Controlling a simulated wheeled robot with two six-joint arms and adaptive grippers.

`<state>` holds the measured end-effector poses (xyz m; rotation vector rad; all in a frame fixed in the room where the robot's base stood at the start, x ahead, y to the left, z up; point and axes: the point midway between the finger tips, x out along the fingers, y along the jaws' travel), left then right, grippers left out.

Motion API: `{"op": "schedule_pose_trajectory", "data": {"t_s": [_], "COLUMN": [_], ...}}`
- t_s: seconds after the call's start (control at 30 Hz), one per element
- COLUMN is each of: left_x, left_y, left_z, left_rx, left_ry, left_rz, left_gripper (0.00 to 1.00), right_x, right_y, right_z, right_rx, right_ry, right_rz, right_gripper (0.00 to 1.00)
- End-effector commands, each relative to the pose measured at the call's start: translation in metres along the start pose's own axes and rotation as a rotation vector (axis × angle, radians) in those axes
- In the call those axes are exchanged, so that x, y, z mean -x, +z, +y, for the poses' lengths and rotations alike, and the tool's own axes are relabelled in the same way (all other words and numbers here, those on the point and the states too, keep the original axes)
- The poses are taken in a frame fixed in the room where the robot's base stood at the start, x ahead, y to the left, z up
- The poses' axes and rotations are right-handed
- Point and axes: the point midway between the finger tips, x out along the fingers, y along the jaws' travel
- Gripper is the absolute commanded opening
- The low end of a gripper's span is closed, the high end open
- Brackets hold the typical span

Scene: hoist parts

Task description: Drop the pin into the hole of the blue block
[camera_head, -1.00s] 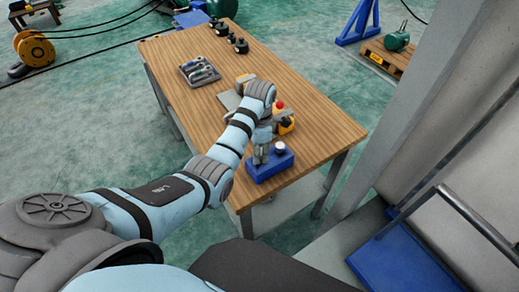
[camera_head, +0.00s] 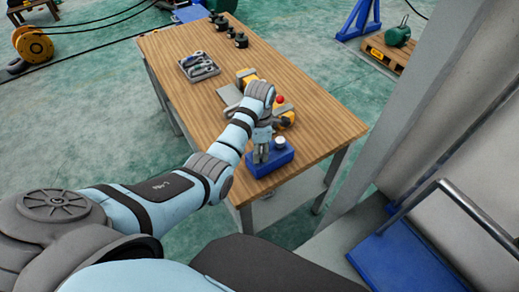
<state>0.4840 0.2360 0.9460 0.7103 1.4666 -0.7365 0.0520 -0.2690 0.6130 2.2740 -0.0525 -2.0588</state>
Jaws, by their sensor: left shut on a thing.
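The blue block (camera_head: 283,158) sits on the near right end of the wooden table. A small round, pale-topped piece (camera_head: 280,142) stands on its right part; I cannot tell what it is. My left gripper (camera_head: 261,157) points down over the left part of the block. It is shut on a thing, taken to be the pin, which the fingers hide. The hole is hidden too, and I cannot tell whether the pin touches the block. My right gripper is not in view.
On the wooden table (camera_head: 315,138), a yellow part with a red button (camera_head: 281,100) is close behind my left wrist. A grey tool tray (camera_head: 199,68) and several black pieces (camera_head: 228,32) stand farther back. A grey column rises at the right.

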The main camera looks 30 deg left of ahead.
Motion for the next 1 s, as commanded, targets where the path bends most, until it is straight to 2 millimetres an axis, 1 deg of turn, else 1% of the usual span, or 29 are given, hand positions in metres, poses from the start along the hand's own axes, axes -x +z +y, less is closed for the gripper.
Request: {"op": "schedule_pose_trajectory", "data": {"t_s": [0.03,0.07,0.1,0.17,0.2,0.73,0.87,1.0], "left_x": [0.000,0.001,0.001,0.001,0.000,0.002,0.014,0.033], "left_y": [0.000,0.000,0.000,0.000,0.000,0.000,0.000,0.000], "left_z": [0.000,0.000,0.000,0.000,0.000,0.000,0.000,0.000], "left_rx": [0.000,0.000,0.000,0.000,0.000,0.000,0.000,0.000], "left_ry": [0.001,0.001,0.001,0.000,0.000,0.000,0.002,0.002], "left_rz": [0.000,0.000,0.000,0.000,0.000,0.000,-0.001,-0.001], "left_gripper": [0.00,0.30,0.37,0.47,0.49,0.49,0.49,0.49], "right_x": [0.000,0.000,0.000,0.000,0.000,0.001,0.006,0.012], "right_y": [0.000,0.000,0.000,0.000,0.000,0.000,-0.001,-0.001], "right_z": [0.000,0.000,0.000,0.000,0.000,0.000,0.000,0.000], "right_rx": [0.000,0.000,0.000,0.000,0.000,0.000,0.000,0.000], "right_ry": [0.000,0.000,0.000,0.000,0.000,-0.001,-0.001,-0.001], "right_rz": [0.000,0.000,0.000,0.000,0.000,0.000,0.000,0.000], "right_gripper": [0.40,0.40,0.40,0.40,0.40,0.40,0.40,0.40]}}
